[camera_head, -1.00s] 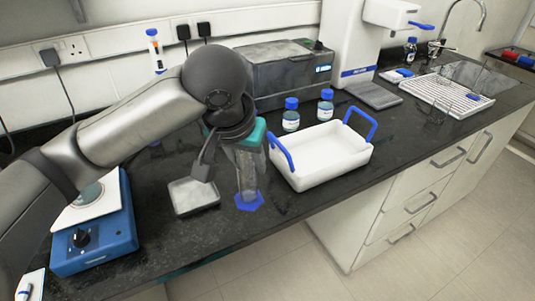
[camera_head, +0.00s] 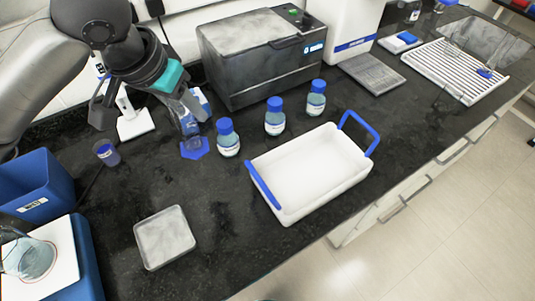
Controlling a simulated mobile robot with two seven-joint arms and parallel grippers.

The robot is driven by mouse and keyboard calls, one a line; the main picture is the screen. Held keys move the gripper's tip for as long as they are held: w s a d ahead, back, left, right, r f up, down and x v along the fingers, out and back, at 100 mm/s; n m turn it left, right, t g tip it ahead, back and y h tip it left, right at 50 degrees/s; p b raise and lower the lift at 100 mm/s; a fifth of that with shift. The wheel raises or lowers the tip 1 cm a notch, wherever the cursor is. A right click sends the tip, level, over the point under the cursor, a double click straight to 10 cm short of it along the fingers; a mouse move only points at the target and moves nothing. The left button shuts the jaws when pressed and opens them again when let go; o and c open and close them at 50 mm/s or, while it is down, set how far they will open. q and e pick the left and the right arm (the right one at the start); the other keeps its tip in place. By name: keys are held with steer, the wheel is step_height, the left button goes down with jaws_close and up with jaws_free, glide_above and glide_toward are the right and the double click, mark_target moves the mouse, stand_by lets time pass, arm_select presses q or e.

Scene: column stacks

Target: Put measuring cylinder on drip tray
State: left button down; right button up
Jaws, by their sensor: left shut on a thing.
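The measuring cylinder (camera_head: 194,149) is clear with a blue hexagonal base. It is upright with a slight tilt, left of the blue-capped bottles. My left gripper (camera_head: 183,112) is shut on its upper part, and the fingers and arm hide its top. I cannot tell whether its base is clear of the bench. A grey slatted drip tray (camera_head: 372,73) lies at the foot of the white dispenser (camera_head: 345,28), to the right of the grey machine and far from the cylinder. My right gripper is not in view.
A square grey dish (camera_head: 165,237) lies in front. A white ribbed rack (camera_head: 455,70) is at the right.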

mark_target(191, 149)
arm_select(q)
step_height(191, 149, up, 5)
steer(key=s+m+p, duration=0.2)
steer(key=p, duration=0.1)
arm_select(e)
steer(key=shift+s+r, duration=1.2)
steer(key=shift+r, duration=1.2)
arm_select(q)
steer(key=shift+m+h, duration=0.5)
step_height(191, 149, down, 15)
steer(key=b, duration=0.2)
steer(key=shift+f+b, duration=0.15)
steer(key=shift+b, duration=0.15)
steer(key=shift+f+b, duration=0.5)
steer(key=shift+f, duration=1.85)
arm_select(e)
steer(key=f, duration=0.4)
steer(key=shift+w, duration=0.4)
arm_select(q)
steer(key=shift+c, duration=2.2)
jaws_free()
steer(key=shift+f, duration=0.1)
